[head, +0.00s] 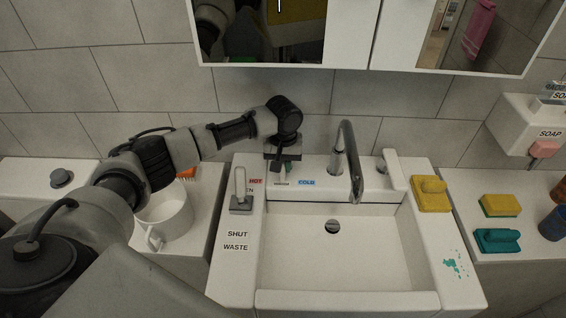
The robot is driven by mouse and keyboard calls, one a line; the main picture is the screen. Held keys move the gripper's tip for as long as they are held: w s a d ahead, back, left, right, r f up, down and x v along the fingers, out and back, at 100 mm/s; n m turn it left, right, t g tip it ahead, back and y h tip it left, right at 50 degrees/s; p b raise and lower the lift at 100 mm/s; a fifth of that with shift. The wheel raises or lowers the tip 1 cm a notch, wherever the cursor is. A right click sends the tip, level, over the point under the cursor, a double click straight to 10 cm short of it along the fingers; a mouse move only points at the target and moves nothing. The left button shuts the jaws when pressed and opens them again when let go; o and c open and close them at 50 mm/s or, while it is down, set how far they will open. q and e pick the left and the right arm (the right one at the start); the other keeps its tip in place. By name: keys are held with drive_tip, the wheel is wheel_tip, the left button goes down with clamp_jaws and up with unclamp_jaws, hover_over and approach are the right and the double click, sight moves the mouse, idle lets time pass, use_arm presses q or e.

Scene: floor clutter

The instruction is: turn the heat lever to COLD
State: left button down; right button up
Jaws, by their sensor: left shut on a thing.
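The sink (410,245) has a red HOT label (255,181) and a blue COLD label (307,183) on its back ledge. My left gripper (284,169) points down between these labels and is shut on the heat lever. The gripper hides most of the lever, so its exact angle is hard to tell. The chrome faucet (347,160) stands just to the right of the COLD label. My right gripper is not in view.
A white waste lever (240,187) stands upright left of the HOT label. Another white handle (391,168) is right of the faucet. A white mug (166,215) is under my left arm.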

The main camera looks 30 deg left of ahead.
use_arm(q)
drive_tip(key=n+p, duration=0.1)
drive_tip(key=p, duration=0.1)
drive_tip(key=d+n+p, duration=0.1)
drive_tip(key=p, duration=0.1)
drive_tip(key=w+n+p, duration=0.1)
drive_tip(key=n+p, duration=0.1)
drive_tip(key=p, duration=0.1)
drive_tip(key=shift+d+r, duration=0.3)
drive_tip(key=shift+r, duration=0.05)
drive_tip(key=shift+w+d+f+n+p, duration=0.1)
drive_tip(key=shift+w+d+n+p, duration=0.1)
drive_tip(key=shift+n+p, duration=0.4)
drive_tip(key=shift+w+d+f+n+p, duration=0.1)
drive_tip(key=shift+w+n+p, duration=0.1)
drive_tip(key=shift+n+p, duration=0.35)
drive_tip(key=shift+w+d+n+p, duration=0.1)
drive_tip(key=shift+w+n+p, duration=0.15)
drive_tip(key=shift+n, duration=0.3)
drive_tip(key=shift+w+d+n+p, duration=0.15)
drive_tip(key=shift+n+p, duration=0.15)
drive_tip(key=shift+n, duration=0.2)
drive_tip(key=shift+a+f, duration=0.1)
drive_tip(key=shift+a, duration=0.05)
drive_tip(key=c, duration=1.1)
unclamp_jaws()
drive_tip(key=shift+r+b, duration=0.3)
drive_tip(key=shift+r, duration=3.45)
